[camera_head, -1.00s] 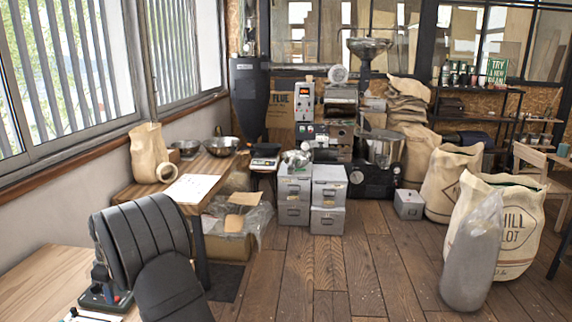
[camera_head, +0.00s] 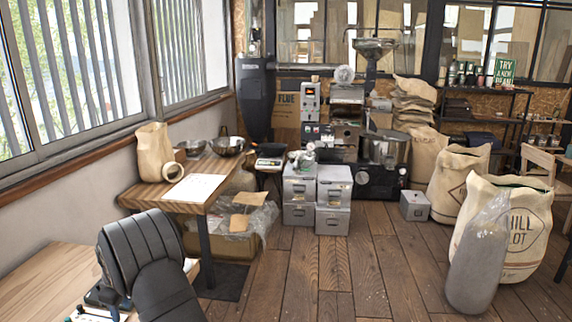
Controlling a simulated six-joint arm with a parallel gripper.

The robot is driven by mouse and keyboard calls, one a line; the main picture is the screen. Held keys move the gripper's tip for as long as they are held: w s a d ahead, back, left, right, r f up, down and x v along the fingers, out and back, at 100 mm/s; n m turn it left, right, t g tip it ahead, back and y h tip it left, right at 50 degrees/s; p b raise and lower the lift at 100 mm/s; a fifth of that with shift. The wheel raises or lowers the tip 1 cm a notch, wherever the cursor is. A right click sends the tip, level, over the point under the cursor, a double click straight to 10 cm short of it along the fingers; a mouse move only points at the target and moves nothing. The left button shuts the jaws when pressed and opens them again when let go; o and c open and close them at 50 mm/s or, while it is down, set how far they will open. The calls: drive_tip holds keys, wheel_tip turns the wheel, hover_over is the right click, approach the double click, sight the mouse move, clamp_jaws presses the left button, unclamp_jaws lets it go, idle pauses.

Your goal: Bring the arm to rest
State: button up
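My gripper is not in view, and I cannot make out any part of my arm for sure. A black ribbed, padded shape (camera_head: 145,250) stands large at the lower left, beside a wooden desktop (camera_head: 45,270). It looks like a chair back, but I cannot tell for sure. Whether my gripper holds anything cannot be seen.
A wooden table (camera_head: 225,180) with a paper bag (camera_head: 153,152) and steel bowls stands under the windows. Metal drawer boxes (camera_head: 333,190) and a roaster (camera_head: 383,150) are at the centre. Sacks (camera_head: 520,232) and a grey wrapped bag (camera_head: 475,270) stand right. The middle floor is clear.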

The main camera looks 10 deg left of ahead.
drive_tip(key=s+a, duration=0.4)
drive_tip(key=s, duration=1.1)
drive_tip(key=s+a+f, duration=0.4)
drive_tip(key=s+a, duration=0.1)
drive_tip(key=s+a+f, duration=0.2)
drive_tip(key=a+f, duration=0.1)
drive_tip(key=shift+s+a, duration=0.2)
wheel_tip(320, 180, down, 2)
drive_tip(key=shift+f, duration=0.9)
